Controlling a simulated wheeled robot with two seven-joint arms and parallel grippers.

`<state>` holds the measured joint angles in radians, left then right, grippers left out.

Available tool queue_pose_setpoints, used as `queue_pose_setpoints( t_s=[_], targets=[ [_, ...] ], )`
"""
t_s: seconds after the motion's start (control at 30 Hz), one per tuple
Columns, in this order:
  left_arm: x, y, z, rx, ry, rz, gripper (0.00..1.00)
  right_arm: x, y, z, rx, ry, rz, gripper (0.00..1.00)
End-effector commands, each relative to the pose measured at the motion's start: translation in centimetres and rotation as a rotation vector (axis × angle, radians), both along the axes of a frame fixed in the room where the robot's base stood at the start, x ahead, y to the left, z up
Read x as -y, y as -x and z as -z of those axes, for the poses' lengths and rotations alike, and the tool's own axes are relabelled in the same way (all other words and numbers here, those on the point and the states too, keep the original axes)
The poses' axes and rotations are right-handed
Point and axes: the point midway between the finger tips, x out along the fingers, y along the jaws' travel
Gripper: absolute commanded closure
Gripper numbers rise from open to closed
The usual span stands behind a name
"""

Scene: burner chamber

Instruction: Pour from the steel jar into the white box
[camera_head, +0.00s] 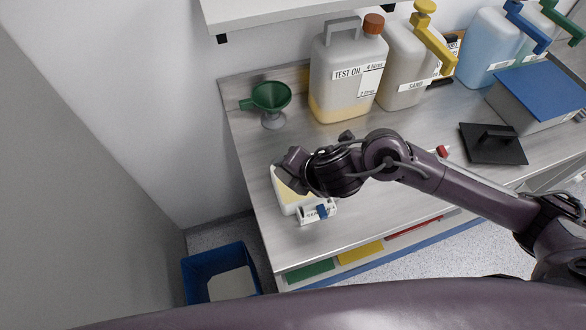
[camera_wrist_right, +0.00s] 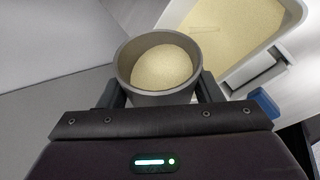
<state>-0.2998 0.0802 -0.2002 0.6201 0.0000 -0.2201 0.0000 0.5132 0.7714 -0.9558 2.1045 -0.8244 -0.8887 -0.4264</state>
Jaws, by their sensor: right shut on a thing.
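My right gripper (camera_wrist_right: 162,92) is shut on the steel jar (camera_wrist_right: 124,66), a round grey open-topped jar holding pale yellow sand-like material. In the wrist view the jar's mouth faces the camera, and the material lies inside the rim. The white box (camera_wrist_right: 180,14) is beyond the jar at upper right, with similar pale material spread inside. In the head view the white box (camera_head: 286,205) stands on the bench, partly hidden under my right gripper (camera_head: 290,165). The jar cannot be made out there. My left gripper is not in view.
A green funnel (camera_head: 271,97) stands at the back left of the steel bench (camera_head: 250,150). A test oil container (camera_head: 345,75) and a sand container (camera_head: 405,70) stand behind. A black lid-like plate (camera_head: 493,150) lies right. A blue bin (camera_head: 222,275) is on the floor.

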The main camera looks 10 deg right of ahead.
Motion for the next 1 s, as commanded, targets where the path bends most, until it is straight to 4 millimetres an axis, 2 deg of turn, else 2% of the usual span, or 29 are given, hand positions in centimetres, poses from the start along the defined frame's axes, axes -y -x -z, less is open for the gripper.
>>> queue_pose_setpoints(
  t_s=[0.83,1.0],
  targets=[
    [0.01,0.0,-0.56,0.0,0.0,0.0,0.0,0.18,-0.22,-0.07,-0.067,-0.11,0.003,1.0],
    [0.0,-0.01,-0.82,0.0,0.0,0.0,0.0,0.42,-0.35,0.02,-0.111,-0.179,0.003,1.0]
  ],
)
